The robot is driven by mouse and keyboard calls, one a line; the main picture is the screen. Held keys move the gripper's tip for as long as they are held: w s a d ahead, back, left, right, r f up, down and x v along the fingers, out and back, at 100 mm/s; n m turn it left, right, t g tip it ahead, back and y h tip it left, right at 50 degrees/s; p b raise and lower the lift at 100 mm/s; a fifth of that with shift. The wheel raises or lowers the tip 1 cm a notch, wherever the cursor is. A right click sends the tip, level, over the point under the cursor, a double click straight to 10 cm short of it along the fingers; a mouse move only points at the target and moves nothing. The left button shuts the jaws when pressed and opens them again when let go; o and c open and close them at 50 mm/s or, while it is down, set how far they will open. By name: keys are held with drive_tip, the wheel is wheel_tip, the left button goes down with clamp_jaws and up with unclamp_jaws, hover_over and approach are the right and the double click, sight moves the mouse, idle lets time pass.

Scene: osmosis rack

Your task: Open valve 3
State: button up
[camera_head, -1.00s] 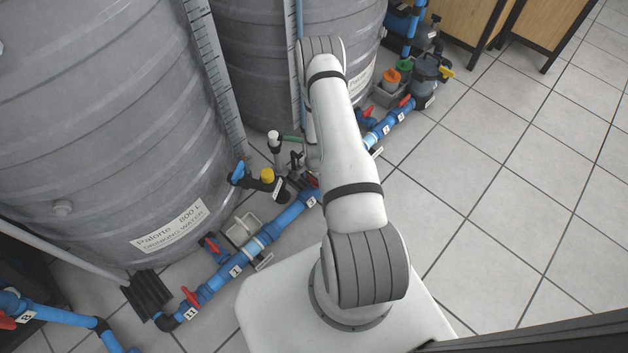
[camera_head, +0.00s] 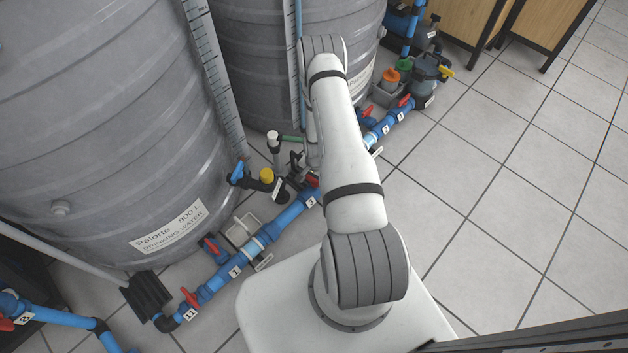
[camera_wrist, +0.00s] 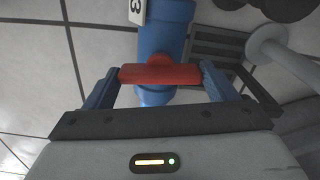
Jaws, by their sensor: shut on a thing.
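Valve 3 has a red bar handle (camera_wrist: 160,75) on a blue pipe (camera_wrist: 166,38). A white label with a 3 (camera_wrist: 137,10) is on the pipe beside it in the wrist view. The handle lies crosswise to the pipe. My gripper (camera_wrist: 161,77) is shut on the handle, with one finger at each end of it. In the head view the label (camera_head: 311,201) and a bit of the red handle (camera_head: 312,181) show next to my arm. My arm hides most of the gripper there.
A large grey tank (camera_head: 100,130) stands left of the pipe run, with a second tank (camera_head: 255,70) behind. Other valves with red handles (camera_head: 190,297) line the same blue pipe. A blue-handled valve (camera_head: 237,172) is close by. Tiled floor (camera_head: 500,210) is clear at right.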

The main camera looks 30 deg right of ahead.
drive_tip(key=shift+s+f+n, duration=0.1)
drive_tip(key=shift+s+n, duration=0.1)
drive_tip(key=shift+n, duration=0.75)
drive_tip(key=shift+s+n, duration=0.2)
drive_tip(key=shift+n, duration=0.75)
drive_tip(key=n+b, duration=0.1)
drive_tip(key=n, duration=0.3)
drive_tip(key=shift+w, duration=0.1)
drive_tip(key=shift+c, duration=0.2)
drive_tip(key=n, duration=0.5)
drive_tip(key=shift+w+d, duration=0.1)
drive_tip(key=shift+w, duration=0.05)
drive_tip(key=shift+w+n, duration=0.1)
drive_tip(key=shift+n, duration=1.3)
drive_tip(key=shift+w, duration=0.1)
drive_tip(key=o, duration=1)
